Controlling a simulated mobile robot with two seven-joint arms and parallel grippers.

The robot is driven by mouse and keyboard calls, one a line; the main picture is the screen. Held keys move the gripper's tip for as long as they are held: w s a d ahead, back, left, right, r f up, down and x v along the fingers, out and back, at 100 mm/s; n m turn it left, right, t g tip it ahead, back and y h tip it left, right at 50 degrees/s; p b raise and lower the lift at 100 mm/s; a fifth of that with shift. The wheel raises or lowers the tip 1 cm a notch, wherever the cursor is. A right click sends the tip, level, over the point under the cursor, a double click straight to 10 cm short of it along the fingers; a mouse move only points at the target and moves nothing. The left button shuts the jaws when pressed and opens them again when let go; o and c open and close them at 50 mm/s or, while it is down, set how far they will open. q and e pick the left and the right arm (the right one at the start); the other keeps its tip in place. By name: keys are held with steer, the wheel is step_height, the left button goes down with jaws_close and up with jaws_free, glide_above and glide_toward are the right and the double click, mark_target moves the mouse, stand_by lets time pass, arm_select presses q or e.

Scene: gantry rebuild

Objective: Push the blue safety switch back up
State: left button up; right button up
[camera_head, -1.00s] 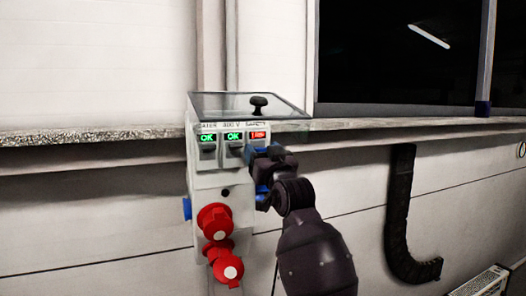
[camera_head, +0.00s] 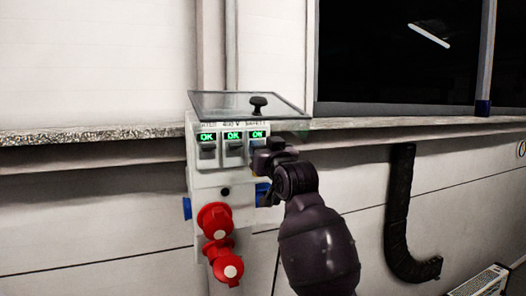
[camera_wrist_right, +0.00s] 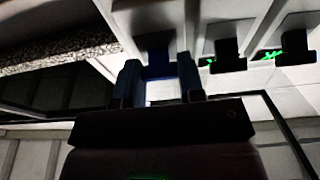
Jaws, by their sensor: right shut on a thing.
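The blue safety switch (camera_wrist_right: 158,71) is the one at the right end of a row of three on the grey switch box (camera_head: 203,178). The display above it (camera_head: 257,134) is green and reads ON. The two displays to its left are green and read OK. My right gripper (camera_wrist_right: 160,84) is at the blue switch, with one finger on each side of it and shut on it. In the head view the gripper (camera_head: 262,156) comes from the lower right and hides most of that switch. My left gripper is not in view.
A clear lid (camera_head: 220,103) with a black knob (camera_head: 258,104) stands raised above the switches. Red sockets (camera_head: 214,220) stick out below. A granite ledge (camera_head: 90,136) runs behind the box. A black duct (camera_head: 398,215) is on the wall at right.

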steer(key=shift+r+g+h, duration=0.35)
steer(key=shift+g+h, duration=0.05)
steer(key=shift+g, duration=0.7)
steer(key=o, duration=0.9)
steer(key=shift+o, duration=0.2)
steer(key=shift+f, duration=0.1)
